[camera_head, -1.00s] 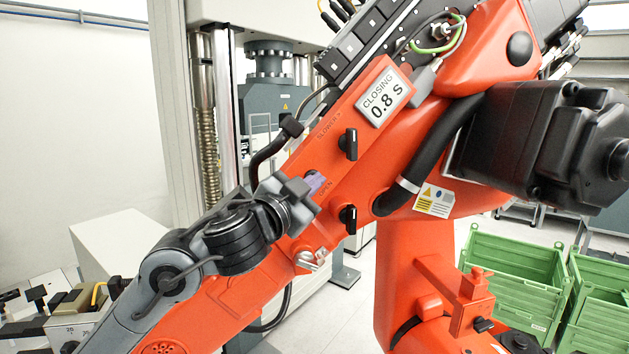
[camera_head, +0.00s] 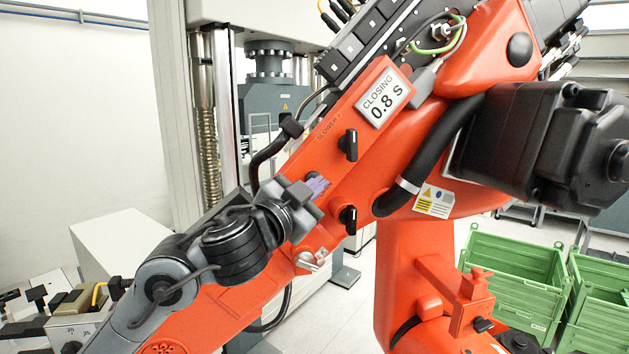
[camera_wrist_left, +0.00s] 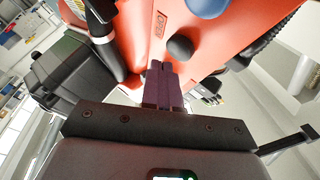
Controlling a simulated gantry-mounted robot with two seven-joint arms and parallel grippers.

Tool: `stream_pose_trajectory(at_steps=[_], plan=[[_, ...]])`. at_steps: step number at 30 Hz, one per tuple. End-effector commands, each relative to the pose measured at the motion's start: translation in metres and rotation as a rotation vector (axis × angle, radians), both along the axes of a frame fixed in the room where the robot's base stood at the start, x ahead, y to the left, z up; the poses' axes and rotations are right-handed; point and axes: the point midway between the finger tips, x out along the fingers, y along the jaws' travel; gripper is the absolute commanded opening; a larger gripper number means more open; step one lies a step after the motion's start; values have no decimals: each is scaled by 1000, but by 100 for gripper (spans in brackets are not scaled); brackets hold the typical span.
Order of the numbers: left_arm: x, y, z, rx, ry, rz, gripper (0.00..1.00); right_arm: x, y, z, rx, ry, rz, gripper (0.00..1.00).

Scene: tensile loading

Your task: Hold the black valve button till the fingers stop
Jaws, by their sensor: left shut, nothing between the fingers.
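My left gripper (camera_head: 320,186) is shut and empty, with its purple fingers close against the orange arm panel (camera_head: 330,150). In the left wrist view, the shut fingertips (camera_wrist_left: 160,67) lie just beside a round black button (camera_wrist_left: 179,48). I cannot tell whether they touch it. An OPEN label (camera_wrist_left: 160,25) and a blue button (camera_wrist_left: 208,7) are beyond it. The display (camera_head: 383,98) on the panel reads "CLOSING 0.8 s". My right gripper is not in view.
Two black knobs, an upper one (camera_head: 348,144) and a lower one (camera_head: 348,218), stick out of the panel near the fingers. A thick black hose (camera_head: 440,150) runs along the orange arm. Green crates (camera_head: 510,275) stand on the floor at right.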

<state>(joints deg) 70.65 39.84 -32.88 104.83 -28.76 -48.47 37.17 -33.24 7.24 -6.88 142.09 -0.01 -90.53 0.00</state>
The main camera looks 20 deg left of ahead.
Motion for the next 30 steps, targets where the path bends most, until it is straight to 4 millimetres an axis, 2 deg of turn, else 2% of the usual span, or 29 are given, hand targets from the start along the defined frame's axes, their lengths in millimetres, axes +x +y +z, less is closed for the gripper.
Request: stream_pose_trajectory(at_steps=[11, 24, 30], plan=[[-2, -2, 0, -1, 0, -2, 0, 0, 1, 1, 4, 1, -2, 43], [-32, -25, 1, 0, 0, -4, 0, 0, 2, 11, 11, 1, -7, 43], [-40, -30, 0, -1, 0, -2, 0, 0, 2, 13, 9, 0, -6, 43]])
